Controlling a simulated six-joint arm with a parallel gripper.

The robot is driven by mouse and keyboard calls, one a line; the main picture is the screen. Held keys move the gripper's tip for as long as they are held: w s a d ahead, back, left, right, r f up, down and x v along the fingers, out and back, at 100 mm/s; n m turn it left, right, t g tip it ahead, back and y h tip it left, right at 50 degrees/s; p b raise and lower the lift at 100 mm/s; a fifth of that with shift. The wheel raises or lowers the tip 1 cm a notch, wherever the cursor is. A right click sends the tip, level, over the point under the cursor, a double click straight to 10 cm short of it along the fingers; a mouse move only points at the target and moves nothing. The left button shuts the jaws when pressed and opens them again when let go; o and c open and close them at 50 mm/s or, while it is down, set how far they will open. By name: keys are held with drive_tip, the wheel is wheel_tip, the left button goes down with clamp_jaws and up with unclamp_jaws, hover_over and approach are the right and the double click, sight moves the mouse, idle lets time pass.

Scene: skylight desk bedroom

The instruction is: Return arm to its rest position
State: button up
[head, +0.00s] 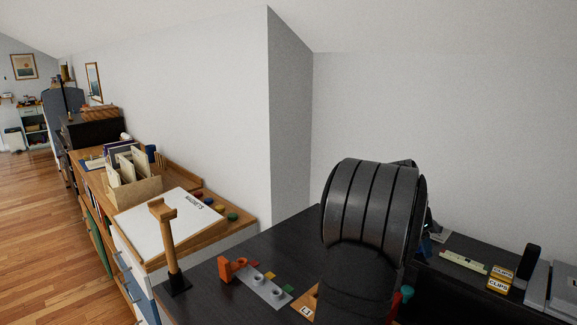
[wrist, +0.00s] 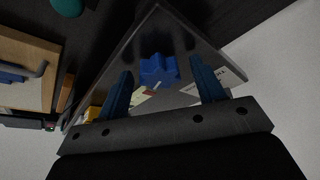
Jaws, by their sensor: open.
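My gripper (wrist: 161,72) shows in the wrist view with its two blue fingers spread wide apart. Nothing is held between them. A blue, knobbly piece (wrist: 158,70) lies beyond the fingertips on a dark grey panel (wrist: 155,30), with gaps to both fingers. In the head view, my thick dark arm rises in the right middle over the desk. My gripper is hidden there.
The dark desk (head: 285,235) carries a grey strip with pegs (head: 262,287) and an orange piece (head: 226,270). A wooden post (head: 168,245) stands at left, by a white board (head: 165,222). A clips box (head: 499,279) is at right. A wooden tray (wrist: 25,50) shows in the wrist view.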

drive_tip(key=shift+n+t, duration=0.3)
drive_tip(key=shift+n, duration=0.4)
drive_tip(key=shift+a+r, duration=0.1)
drive_tip(key=shift+r, duration=0.3)
drive_tip(key=shift+v, duration=0.9)
idle(0.6)
drive_tip(key=s+a+r+n, duration=0.1)
drive_tip(key=a+r, duration=0.1)
drive_tip(key=r, duration=0.5)
drive_tip(key=s+a+r, duration=0.1)
drive_tip(key=a+r, duration=0.2)
drive_tip(key=r, duration=0.4)
drive_tip(key=shift+t, duration=0.3)
drive_tip(key=x, duration=1.7)
drive_tip(key=shift+s+a+f, duration=0.1)
drive_tip(key=shift+s+a, duration=0.1)
drive_tip(key=shift+s, duration=0.05)
drive_tip(key=shift+y, duration=0.3)
drive_tip(key=c, duration=1)
